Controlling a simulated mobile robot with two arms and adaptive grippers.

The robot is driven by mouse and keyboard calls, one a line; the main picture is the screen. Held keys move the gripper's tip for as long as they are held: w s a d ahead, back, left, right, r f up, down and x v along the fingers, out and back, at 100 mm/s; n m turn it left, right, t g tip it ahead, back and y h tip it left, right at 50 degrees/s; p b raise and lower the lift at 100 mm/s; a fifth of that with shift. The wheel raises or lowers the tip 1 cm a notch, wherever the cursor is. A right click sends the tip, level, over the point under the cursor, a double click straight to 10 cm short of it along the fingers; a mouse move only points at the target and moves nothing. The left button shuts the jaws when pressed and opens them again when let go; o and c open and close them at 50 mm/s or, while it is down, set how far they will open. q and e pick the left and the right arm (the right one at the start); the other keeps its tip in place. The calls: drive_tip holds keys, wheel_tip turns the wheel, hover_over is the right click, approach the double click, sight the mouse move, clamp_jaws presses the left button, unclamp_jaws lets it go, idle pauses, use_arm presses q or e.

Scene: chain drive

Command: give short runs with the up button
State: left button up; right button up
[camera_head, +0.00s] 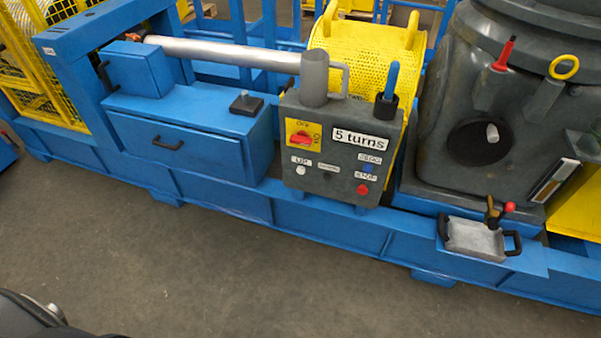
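The grey control box (340,150) stands on the blue machine base in the middle of the view. The white up button (300,170) is at its lower left, under a small label reading UP. Above it is a red rotary switch (303,138) on a yellow plate. A sign (360,139) reads "5 turns". A blue button (368,169) and a red button (362,190) under a STOP label are at the right. Nothing touches the up button. Neither of my grippers is in view.
A grey mug (315,80) and a blue-handled tool (391,78) in a black holder stand on top of the box. A blue drawer unit (190,150) is left of it, and a metal tray (474,238) sits at the right. The floor (230,270) in front is clear.

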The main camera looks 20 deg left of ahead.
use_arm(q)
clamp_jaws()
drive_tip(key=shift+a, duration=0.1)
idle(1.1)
